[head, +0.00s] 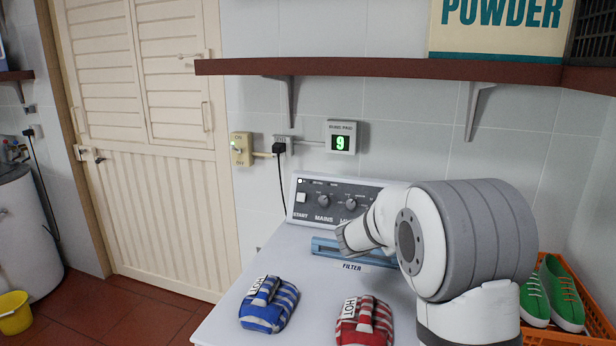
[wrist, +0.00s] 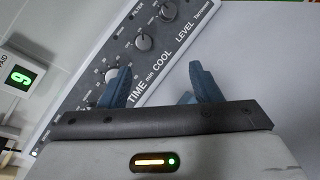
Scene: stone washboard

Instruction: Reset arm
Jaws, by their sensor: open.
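My gripper (wrist: 160,85) shows in the wrist view with its two blue-grey fingers spread apart and nothing between them. Beyond the fingers is the control panel (wrist: 150,35) with its dials and the words "TIME min", "COOL" and "LEVEL". The panel looks tilted in that view. In the head view my white and grey arm fills the right of the machine top and covers the right part of the control panel (head: 315,200). My fingers cannot be made out in the head view.
A blue mitt marked HOT (head: 268,305) and a red one (head: 364,322) lie on the white machine top (head: 290,262). A blue filter handle (head: 325,246) is beside my arm. A brown shelf (head: 380,67) hangs above. An orange crate (head: 590,305) with green shoes stands at right.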

